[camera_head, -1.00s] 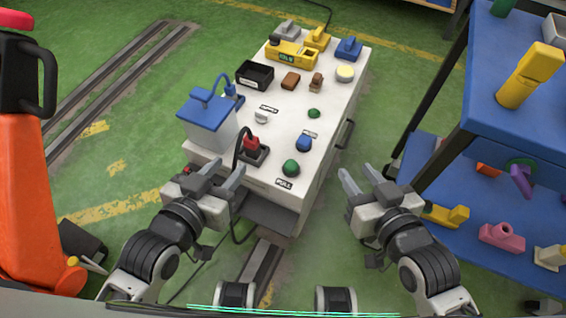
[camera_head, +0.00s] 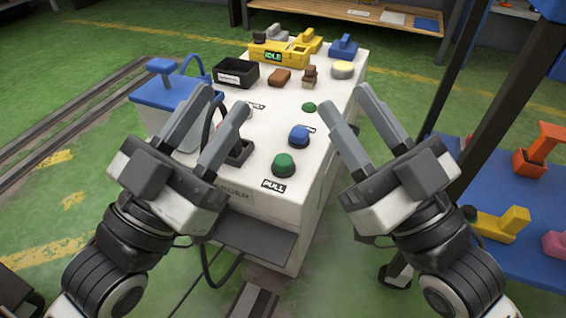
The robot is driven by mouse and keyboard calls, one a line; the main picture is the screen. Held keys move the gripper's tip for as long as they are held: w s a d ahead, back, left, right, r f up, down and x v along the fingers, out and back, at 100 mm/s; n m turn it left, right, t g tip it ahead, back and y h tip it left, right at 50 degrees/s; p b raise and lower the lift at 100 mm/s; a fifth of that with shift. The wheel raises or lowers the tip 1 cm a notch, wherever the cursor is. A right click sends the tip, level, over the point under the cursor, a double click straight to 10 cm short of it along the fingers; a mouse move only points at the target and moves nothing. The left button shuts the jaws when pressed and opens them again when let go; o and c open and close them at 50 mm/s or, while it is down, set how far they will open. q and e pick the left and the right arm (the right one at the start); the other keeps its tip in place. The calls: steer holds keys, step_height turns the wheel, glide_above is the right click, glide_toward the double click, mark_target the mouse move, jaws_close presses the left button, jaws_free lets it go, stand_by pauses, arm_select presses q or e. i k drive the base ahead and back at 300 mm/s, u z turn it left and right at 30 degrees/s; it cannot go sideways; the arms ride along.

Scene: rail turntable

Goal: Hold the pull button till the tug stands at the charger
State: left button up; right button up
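The green pull button (camera_head: 284,163) stands raised on the near end of the white console (camera_head: 262,125), with the PULL label (camera_head: 274,186) beside it. The console's front face carries partly hidden lettering ending in "ARGER". My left gripper (camera_head: 226,100) is open over the console's left side, left of the pull button. My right gripper (camera_head: 342,95) is open at the console's right side, right of the button. Neither touches the pull button. A yellow box (camera_head: 278,54) with a display reading IDLE stands at the far end. I cannot make out a tug.
A blue button (camera_head: 299,137) and a small green knob (camera_head: 309,107) lie beyond the pull button. A blue-lidded box (camera_head: 168,92) stands at the left. A black tray (camera_head: 236,73) is farther back. A blue shelf (camera_head: 515,205) is close on the right. Rails (camera_head: 75,125) run along the left floor.

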mark_target(283, 162)
steer(key=k, duration=1.2)
steer(key=u, duration=0.65)
steer(key=i, duration=0.95)
steer(key=z, duration=0.7)
steer(key=i, duration=0.5)
steer(key=u, duration=0.05)
